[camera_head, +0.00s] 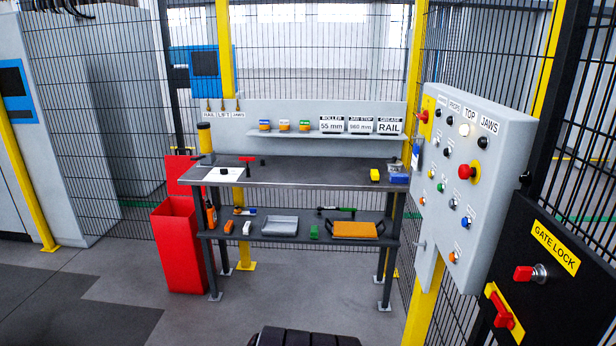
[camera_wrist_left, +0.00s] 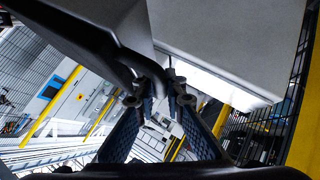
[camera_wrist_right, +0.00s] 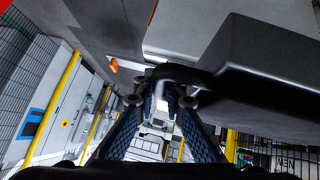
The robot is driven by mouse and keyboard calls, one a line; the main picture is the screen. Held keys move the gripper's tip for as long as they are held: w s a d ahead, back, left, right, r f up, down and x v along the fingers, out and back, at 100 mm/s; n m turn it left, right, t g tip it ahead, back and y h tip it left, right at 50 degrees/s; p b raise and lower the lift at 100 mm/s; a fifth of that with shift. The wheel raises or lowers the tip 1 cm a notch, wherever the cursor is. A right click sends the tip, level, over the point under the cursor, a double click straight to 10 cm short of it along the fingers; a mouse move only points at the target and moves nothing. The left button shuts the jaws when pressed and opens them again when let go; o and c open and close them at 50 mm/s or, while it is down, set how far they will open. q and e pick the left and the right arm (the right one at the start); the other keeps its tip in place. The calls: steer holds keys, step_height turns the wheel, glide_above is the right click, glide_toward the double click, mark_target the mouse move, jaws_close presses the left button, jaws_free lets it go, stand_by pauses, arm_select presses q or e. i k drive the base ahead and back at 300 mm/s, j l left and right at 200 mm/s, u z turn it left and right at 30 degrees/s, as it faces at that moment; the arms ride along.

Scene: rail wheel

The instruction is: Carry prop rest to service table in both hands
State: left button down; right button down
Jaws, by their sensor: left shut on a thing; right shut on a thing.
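The prop rest is a dark grey body with bar handles. It shows in the left wrist view (camera_wrist_left: 85,32) at upper left and in the right wrist view (camera_wrist_right: 275,75) at right. My left gripper (camera_wrist_left: 158,92) is shut on one handle, and my right gripper (camera_wrist_right: 160,90) is shut on another. Neither gripper shows in the head view. A black ribbed thing at the bottom edge there may be the prop rest's top; I cannot tell. The service table (camera_head: 305,176) stands ahead, with a dark top that is mostly bare in the middle.
The lower shelf (camera_head: 270,241) holds trays and tools. A red bin (camera_head: 178,245) stands left; a control panel (camera_head: 470,180) stands right. Floor before the table is clear.

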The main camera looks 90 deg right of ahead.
mark_target(314, 175)
steer(key=l+z, duration=0.1)
steer(key=z, duration=2.8)
steer(key=i+j, duration=0.2)
steer(key=i, duration=0.25)
steer(key=i+j, duration=0.2)
steer(key=i, duration=0.25)
steer(key=i+j, duration=0.15)
steer(key=i, duration=0.3)
steer(key=i+j, duration=0.2)
steer(key=i, duration=0.25)
steer(key=i+j, duration=0.2)
steer(key=i, duration=0.25)
steer(key=z, duration=0.05)
